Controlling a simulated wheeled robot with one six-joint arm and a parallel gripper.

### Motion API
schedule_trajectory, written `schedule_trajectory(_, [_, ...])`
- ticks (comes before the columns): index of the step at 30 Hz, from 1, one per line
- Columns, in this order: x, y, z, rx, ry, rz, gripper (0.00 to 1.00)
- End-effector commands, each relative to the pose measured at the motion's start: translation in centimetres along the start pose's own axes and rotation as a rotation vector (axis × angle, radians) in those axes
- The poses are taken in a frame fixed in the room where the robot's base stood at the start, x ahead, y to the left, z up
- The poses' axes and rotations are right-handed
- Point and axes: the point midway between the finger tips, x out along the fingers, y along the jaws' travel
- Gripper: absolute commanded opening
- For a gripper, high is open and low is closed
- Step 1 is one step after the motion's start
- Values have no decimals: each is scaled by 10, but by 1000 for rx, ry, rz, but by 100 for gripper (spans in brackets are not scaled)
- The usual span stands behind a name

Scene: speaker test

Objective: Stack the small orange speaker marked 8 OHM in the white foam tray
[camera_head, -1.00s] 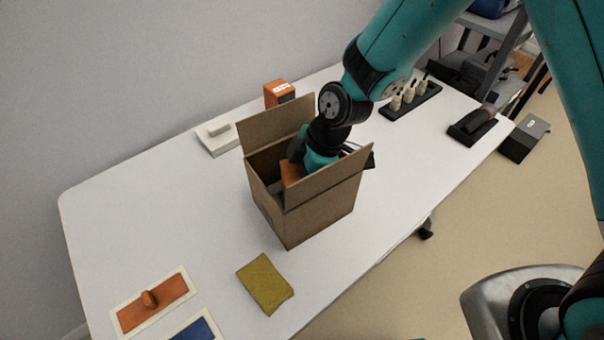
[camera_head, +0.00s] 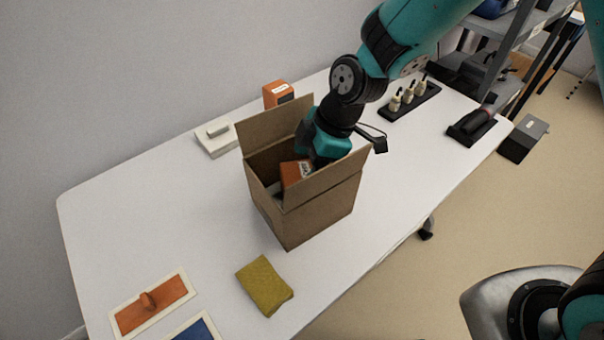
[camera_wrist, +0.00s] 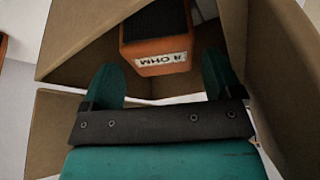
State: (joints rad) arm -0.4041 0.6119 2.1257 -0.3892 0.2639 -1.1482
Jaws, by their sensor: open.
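An orange speaker (camera_head: 292,174) with a dark front sits inside the open cardboard box (camera_head: 310,212). In the wrist view this speaker (camera_wrist: 157,50) has a white label that appears to read 4 OHM, upside down. My gripper (camera_wrist: 160,66) is open and empty, its teal fingers apart on either side in that view, short of the speaker. In the head view my gripper (camera_head: 325,146) is at the box's mouth, its tips hidden. A second orange speaker (camera_head: 273,95) stands at the back; its label is too small to read. A white slab (camera_head: 219,146) with a raised block may be the foam tray.
Raised box flaps (camera_head: 275,125) stand close around my gripper. A mustard cloth (camera_head: 265,286), an orange board with a knob (camera_head: 170,302) and a blue panel (camera_head: 199,330) lie at the front. A black rack with pale pegs (camera_head: 412,100) is at right. The table's left middle is clear.

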Motion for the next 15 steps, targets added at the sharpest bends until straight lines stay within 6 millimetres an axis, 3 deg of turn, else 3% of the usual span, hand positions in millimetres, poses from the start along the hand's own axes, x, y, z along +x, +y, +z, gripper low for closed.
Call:
schedule_trajectory(7, [-53, 0, 0, -1, 1, 4, 85])
schedule_trajectory(15, [-76, 0, 0, -1, 1, 0, 85])
